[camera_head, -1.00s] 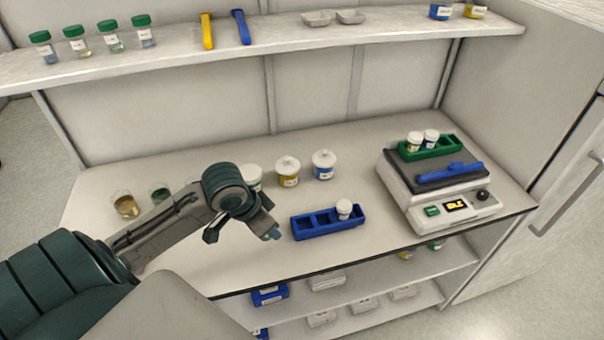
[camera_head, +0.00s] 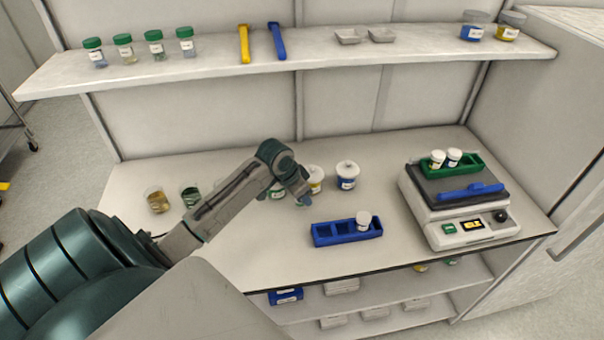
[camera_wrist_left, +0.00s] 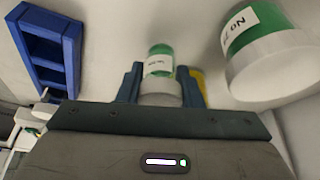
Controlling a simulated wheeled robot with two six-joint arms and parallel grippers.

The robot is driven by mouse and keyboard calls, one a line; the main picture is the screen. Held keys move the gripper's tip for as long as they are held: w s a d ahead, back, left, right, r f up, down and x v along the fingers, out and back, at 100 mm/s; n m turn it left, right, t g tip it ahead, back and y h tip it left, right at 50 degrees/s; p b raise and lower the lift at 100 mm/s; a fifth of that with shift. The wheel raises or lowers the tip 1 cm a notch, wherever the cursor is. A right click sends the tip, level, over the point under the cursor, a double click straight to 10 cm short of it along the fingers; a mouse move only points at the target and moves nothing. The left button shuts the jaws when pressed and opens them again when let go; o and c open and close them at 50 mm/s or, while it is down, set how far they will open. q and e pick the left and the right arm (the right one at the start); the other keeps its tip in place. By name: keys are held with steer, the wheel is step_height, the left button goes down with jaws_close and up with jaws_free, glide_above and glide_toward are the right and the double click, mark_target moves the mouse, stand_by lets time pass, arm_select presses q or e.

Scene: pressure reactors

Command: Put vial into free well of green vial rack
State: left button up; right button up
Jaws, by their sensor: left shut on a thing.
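My left gripper (camera_head: 304,201) is shut on a vial; the head view shows it above the bench, up and left of the blue rack. In the left wrist view, the vial (camera_wrist_left: 160,65) has green contents, a white cap and a partly readable label, and sits between the two fingers (camera_wrist_left: 161,88). The green vial rack (camera_head: 475,167) stands on top of the white device at the right. Two white-capped vials (camera_head: 437,159) (camera_head: 454,157) stand in its left part; its right part looks empty. My right gripper is not in view.
The blue rack (camera_head: 328,240) on the bench holds one white-capped vial (camera_head: 363,221); it also shows in the wrist view (camera_wrist_left: 46,53). White-lidded jars (camera_head: 347,176) stand behind my gripper. A blue tool (camera_head: 470,192) lies before the green rack. A shelf (camera_head: 330,60) crosses above.

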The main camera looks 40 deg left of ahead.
arm_select(q)
steer(key=shift+f, duration=0.65)
steer(key=shift+f, duration=0.1)
steer(key=o, duration=0.9)
steer(key=shift+o, duration=0.2)
